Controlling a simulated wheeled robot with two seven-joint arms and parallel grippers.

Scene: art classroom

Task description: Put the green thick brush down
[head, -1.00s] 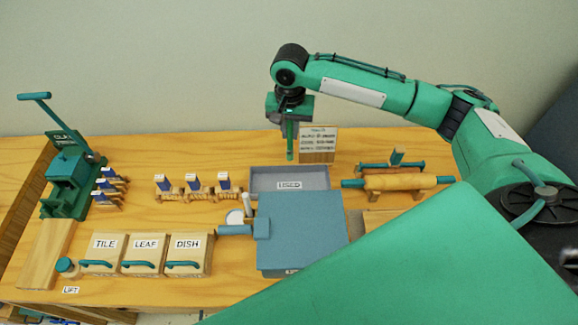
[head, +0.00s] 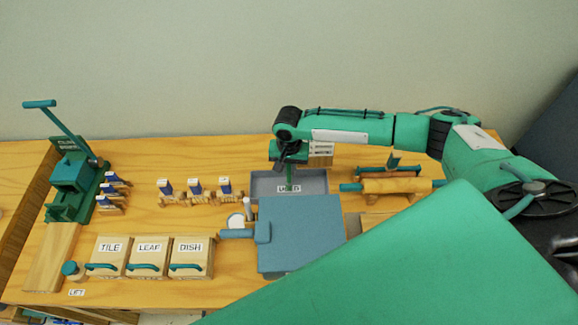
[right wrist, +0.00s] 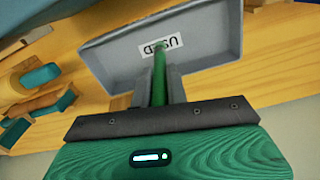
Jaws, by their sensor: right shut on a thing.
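The green brush (head: 290,178) hangs upright from my right gripper (head: 290,164), which is shut on it. Its lower end is over the grey tray (head: 262,178) labelled USED at the back middle of the table. In the right wrist view the green brush (right wrist: 159,78) points into the tray (right wrist: 110,60), its tip in front of the USED label. I cannot tell whether the tip touches the tray floor. The right gripper (right wrist: 160,88) covers part of the brush. My left gripper is not in view.
A blue-grey lidded box (head: 300,230) stands just in front of the tray. Rolling pins (head: 395,186) lie to its right. Several small blue-topped tools (head: 195,187) stand to its left. A small sign (head: 321,150) stands behind, partly hidden by my arm.

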